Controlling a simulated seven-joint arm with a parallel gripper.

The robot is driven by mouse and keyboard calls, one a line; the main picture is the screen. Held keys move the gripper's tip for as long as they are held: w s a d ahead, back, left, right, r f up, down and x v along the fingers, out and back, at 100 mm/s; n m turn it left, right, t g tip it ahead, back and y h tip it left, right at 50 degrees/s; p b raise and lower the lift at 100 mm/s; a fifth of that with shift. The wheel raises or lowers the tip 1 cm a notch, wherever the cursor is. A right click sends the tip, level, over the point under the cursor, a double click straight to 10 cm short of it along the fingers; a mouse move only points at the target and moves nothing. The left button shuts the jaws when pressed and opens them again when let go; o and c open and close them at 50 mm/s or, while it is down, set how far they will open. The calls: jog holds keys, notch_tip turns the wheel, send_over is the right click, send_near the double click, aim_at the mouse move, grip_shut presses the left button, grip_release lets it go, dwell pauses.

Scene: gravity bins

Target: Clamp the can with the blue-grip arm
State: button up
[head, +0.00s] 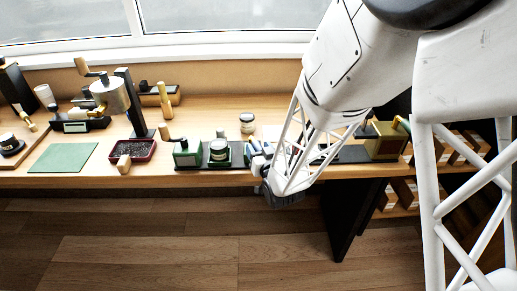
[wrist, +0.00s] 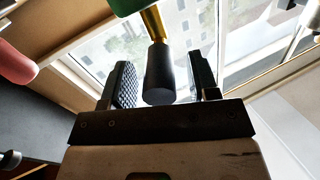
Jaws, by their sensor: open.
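The can (head: 220,152), dark with a pale band and light top, stands between two green blocks of a clamp (head: 187,155) on a dark base near the bench's front edge. A bluish grip (head: 255,149) shows just right of the can, partly hidden by my arm. My gripper (head: 262,181) is at the bench's front edge, right of the can. In the wrist view my gripper (wrist: 164,84) is open, its fingers on either side of a dark cylindrical grip (wrist: 160,78) on a brass-coloured rod. The rod leads up to a green part (wrist: 132,6). Gaps show beside the grip.
A red-rimmed tray (head: 133,158), a green mat (head: 63,158) and a crank device (head: 111,97) stand to the left. A small jar (head: 247,123) is behind the can. A brass-coloured block (head: 386,144) stands right of my arm. Floor in front is clear.

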jog(key=shift+w+a, duration=0.1)
jog(key=shift+w, duration=0.1)
grip_shut()
dwell(0.4)
jog(key=shift+w+d+n+y, duration=0.1)
jog(key=shift+d+n+y, duration=0.15)
jog(key=shift+n+y, duration=0.25)
jog(key=shift+w+d+n+g+y, duration=0.5)
jog(key=shift+n+g+y, duration=0.75)
jog(key=shift+g+y, duration=0.25)
jog(key=shift+w+d+n+g+y, duration=0.5)
jog(key=shift+n+g+y, duration=0.85)
jog(key=shift+y, duration=0.15)
jog(key=shift+w+d+n+g+y, duration=0.45)
jog(key=shift+n+g+y, duration=0.75)
jog(key=shift+g+y, duration=0.3)
